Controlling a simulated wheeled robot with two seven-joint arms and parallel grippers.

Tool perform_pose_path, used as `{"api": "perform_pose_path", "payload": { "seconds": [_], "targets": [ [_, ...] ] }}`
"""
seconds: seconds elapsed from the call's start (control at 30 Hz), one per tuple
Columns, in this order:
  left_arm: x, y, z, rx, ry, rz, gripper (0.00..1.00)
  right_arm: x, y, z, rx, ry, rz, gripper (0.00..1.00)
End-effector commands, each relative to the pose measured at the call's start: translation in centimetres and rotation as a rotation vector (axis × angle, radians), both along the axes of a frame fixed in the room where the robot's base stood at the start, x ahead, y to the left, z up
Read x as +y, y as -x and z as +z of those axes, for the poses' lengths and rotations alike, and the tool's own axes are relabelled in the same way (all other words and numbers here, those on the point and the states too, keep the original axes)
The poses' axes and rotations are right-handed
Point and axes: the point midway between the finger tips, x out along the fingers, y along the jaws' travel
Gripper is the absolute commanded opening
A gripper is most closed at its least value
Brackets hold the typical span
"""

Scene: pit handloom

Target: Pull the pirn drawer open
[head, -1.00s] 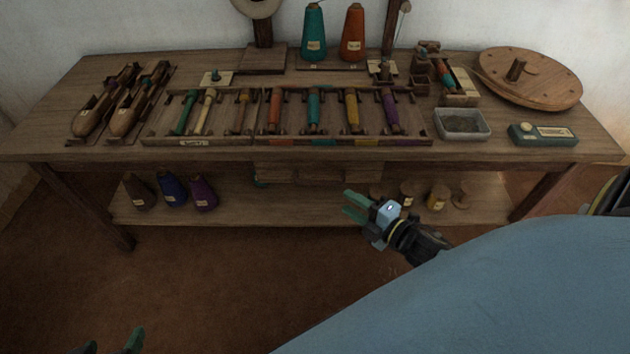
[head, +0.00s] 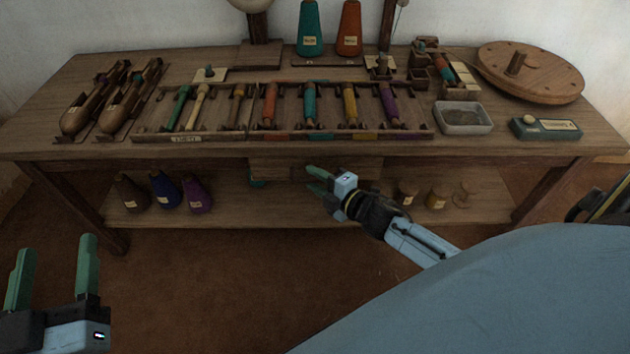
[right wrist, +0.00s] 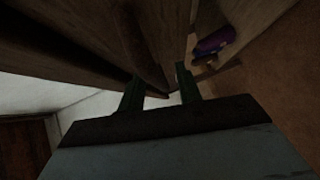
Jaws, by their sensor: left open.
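The pirn drawer (head: 272,169) is a plain wooden front under the middle of the tabletop and looks closed. My right gripper (head: 314,179) is in front of it, its green fingers pointing at the drawer front and partly covering it. In the right wrist view the two fingers (right wrist: 160,90) are apart, with a dark rounded wooden bar (right wrist: 143,50), probably the drawer's handle, at or between their tips. I cannot tell whether they touch it. My left gripper (head: 54,255) is open and empty at the lower left, away from the bench.
The bench top (head: 215,65) carries a rack of coloured pirns (head: 283,136), shuttles (head: 98,100), a grey tray (head: 463,130) and a round wooden disc (head: 530,80). The lower shelf (head: 270,212) holds cones (head: 165,188) and small jars (head: 437,198). The floor in front is clear.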

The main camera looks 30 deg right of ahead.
Motion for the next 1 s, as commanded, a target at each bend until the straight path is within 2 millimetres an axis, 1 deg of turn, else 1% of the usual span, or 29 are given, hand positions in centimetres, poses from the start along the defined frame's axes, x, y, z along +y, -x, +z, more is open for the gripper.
{"api": "perform_pose_path", "payload": {
  "seconds": [0.13, 0.4, 0.43, 0.6, 0.7, 1.0],
  "targets": [
    [-0.09, 0.09, 0.63, -0.038, 0.012, -0.003, 0.59, 0.13, -0.45, -0.06, 0.000, 0.000, 0.001, 0.34],
    [-0.10, 0.11, 0.78, -0.045, 0.014, -0.002, 0.59, 0.14, -0.49, -0.03, 0.000, 0.001, 0.000, 0.34],
    [-0.10, 0.11, 0.77, -0.044, 0.014, -0.002, 0.59, 0.14, -0.49, -0.03, 0.000, 0.001, 0.000, 0.33],
    [-0.09, 0.10, 0.75, -0.043, 0.014, -0.003, 0.59, 0.13, -0.49, -0.03, 0.000, 0.001, 0.000, 0.11],
    [-0.09, 0.11, 0.73, -0.043, 0.014, -0.003, 0.59, 0.13, -0.48, -0.03, 0.000, 0.001, 0.000, 0.00],
    [-0.08, 0.11, 0.73, -0.041, 0.013, -0.003, 0.59, 0.20, -0.46, -0.03, 0.000, 0.001, 0.001, 0.00]
  ]
}}
